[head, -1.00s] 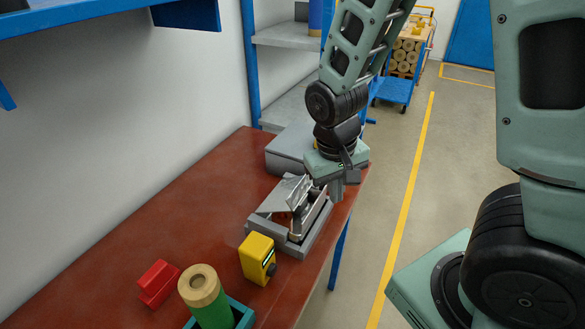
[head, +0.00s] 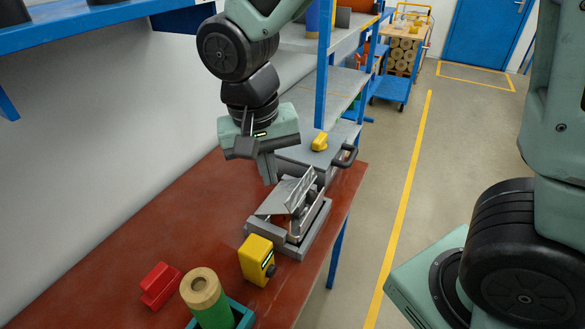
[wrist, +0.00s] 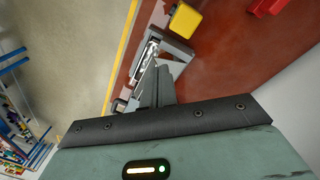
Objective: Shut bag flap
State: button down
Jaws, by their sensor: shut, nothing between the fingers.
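The bag, with silvery panels, lies in a grey tray (head: 309,235) on the red-brown bench. Its flap (head: 284,197) is a flat silvery panel standing up at a slant, with an upright ribbed piece just to its right. My gripper (head: 269,181) points down just behind and left of the flap, its fingers shut and empty. Whether it touches the flap is not clear. In the wrist view, the shut fingers (wrist: 160,75) cover part of the bag, and the tray (wrist: 178,48) shows beyond them.
A yellow box (head: 257,260) stands just in front of the tray. A red block (head: 160,286) and a green cylinder (head: 210,307) are nearer me. A grey case (head: 303,152) with a yellow piece (head: 319,141) sits behind. The bench's left side is clear.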

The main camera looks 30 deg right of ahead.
jog(key=w+d+r+m+h+p, duration=0.25)
jog(key=w+d+m, duration=0.25)
jog(key=w+m, duration=0.4)
jog(key=shift+n, duration=0.3)
jog(key=p+x, duration=0.1)
jog(key=x, duration=0.3)
jog(key=p+x, duration=0.1)
jog(key=x, duration=0.3)
jog(key=p+x, duration=0.2)
jog(key=x, duration=0.2)
jog(key=shift+s+a+f, duration=0.15)
jog(key=shift+s+f, duration=0.1)
jog(key=shift+s+f+p, duration=0.25)
jog(key=shift+f+p, duration=0.05)
jog(key=shift+f, duration=0.4)
